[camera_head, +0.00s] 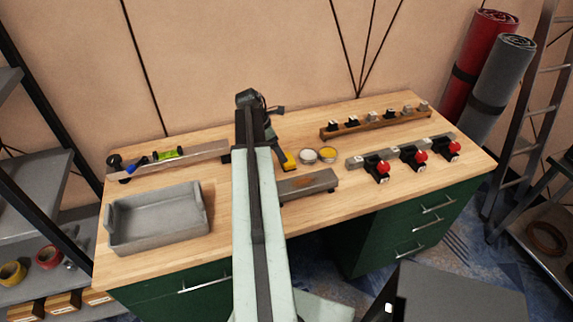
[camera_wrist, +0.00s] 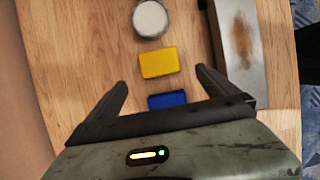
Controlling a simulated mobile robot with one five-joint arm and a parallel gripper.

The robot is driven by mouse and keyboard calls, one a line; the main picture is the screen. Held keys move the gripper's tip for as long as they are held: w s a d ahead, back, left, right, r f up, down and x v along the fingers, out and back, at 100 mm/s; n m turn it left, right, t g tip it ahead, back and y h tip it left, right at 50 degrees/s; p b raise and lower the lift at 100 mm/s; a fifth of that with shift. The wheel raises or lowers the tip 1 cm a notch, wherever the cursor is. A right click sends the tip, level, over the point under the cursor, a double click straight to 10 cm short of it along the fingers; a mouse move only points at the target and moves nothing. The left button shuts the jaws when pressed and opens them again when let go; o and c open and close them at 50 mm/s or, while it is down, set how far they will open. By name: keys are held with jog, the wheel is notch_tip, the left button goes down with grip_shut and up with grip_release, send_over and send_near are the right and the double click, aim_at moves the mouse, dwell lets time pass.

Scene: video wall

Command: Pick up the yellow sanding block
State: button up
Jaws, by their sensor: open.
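The yellow sanding block (camera_wrist: 160,62) lies flat on the wooden worktop in the wrist view, just beyond the line between my fingertips. In the head view it shows as a small yellow patch (camera_head: 290,161) beside the dark end of my arm. My gripper (camera_wrist: 162,80) is open and empty, one finger to the left of the block and one to its right, with gaps on both sides. A blue block (camera_wrist: 167,100) lies nearer to my palm, between the fingers, its lower edge hidden by the gripper. The arm hides the blue block in the head view.
A round pale tin (camera_wrist: 150,18) stands just beyond the yellow block; a yellow-topped tin (camera_head: 328,154) is beside it. A long metal block (camera_wrist: 243,45) lies close to my right finger. A grey tray (camera_head: 157,242) and a spirit level (camera_head: 205,151) are at left, red-knobbed clamps (camera_head: 380,168) at right.

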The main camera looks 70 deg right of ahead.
jog(key=b+x, duration=0.6)
jog(key=x, duration=0.2)
jog(key=shift+s+d+b, duration=0.1)
jog(key=shift+d+b, duration=0.1)
jog(key=shift+b, duration=0.2)
jog(key=shift+r, duration=0.2)
jog(key=shift+c, duration=0.4)
jog(key=c, duration=1.4)
jog(key=shift+r+p, duration=0.15)
jog(key=shift+p, duration=0.15)
notch_tip(320, 180, up, 10)
jog(key=p, duration=0.9)
jog(key=shift+p, duration=0.35)
